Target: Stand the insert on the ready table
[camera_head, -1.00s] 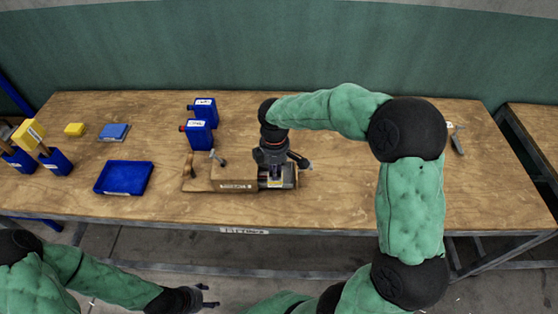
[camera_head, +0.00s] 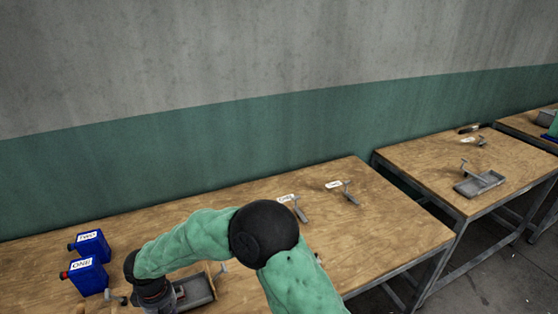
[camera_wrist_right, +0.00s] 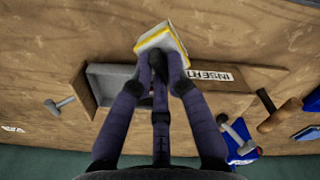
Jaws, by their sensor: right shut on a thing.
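My right gripper (camera_wrist_right: 160,62) is shut on the insert (camera_wrist_right: 164,38), a pale grey block with a yellow band, seen in the right wrist view. The insert appears raised over the wooden holder (camera_wrist_right: 240,104), whose label reads INSERT. The holder's grey recess (camera_wrist_right: 108,92) shows beside the fingers and looks empty. In the head view my right wrist is at the lower left, beside the grey recess (camera_head: 198,290); the fingers and the insert are hidden there. My left gripper is not in view. No table label is readable, so I cannot tell which is the ready table.
Blue containers marked TWO (camera_head: 90,245) and ONE (camera_head: 84,275) stand left of my right arm. Tagged tools (camera_head: 298,209) (camera_head: 345,192) lie at the right of this table. A second table (camera_head: 425,165) beyond a gap holds a grey tray (camera_head: 470,187) and has bare front-left space.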

